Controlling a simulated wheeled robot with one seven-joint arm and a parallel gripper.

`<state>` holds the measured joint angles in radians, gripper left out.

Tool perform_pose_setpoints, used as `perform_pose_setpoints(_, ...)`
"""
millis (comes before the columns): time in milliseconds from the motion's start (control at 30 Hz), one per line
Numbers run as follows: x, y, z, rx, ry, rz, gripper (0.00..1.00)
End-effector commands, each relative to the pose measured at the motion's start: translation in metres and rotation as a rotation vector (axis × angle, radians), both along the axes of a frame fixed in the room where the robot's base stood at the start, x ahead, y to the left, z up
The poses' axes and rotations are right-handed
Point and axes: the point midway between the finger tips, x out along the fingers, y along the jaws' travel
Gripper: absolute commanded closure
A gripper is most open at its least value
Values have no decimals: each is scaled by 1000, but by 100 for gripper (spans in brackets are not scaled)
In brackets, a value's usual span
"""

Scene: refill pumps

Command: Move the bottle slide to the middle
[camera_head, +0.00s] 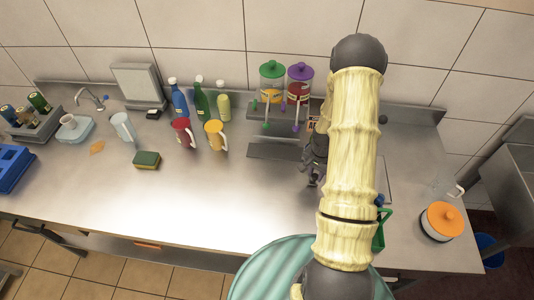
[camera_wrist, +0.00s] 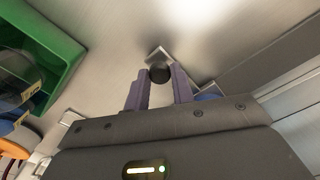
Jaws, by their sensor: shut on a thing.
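My gripper (camera_head: 312,180) is low over the right half of the steel counter, partly hidden behind my arm in the head view. In the wrist view my gripper (camera_wrist: 160,82) is shut on a round black knob (camera_wrist: 160,72), which sits by a small angled metal piece (camera_wrist: 157,54). The knob looks like the handle of the bottle slide; the rest of the slide is not clearly seen. A dark flat strip (camera_head: 274,151) lies on the counter left of my gripper, below two pumps with a green lid (camera_head: 272,68) and a purple lid (camera_head: 300,71).
A red mug (camera_head: 183,132), a yellow mug (camera_head: 215,135) and several bottles stand left of the pumps. A green bin (camera_wrist: 62,55) is at left in the wrist view. An orange-lidded pot (camera_head: 443,221) stands far right. The counter's front middle is clear.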

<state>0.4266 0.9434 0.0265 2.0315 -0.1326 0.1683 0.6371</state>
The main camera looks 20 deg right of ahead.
Motion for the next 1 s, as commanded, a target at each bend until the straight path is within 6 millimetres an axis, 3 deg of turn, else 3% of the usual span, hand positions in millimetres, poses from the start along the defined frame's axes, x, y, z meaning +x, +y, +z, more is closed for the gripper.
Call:
perform_pose_setpoints(900, -3, -6, 0, 2, 1, 3, 90)
perform_pose_setpoints(933, -3, -6, 0, 2, 1, 3, 70)
perform_pose_setpoints(1000, -3, -7, 0, 2, 1, 3, 56)
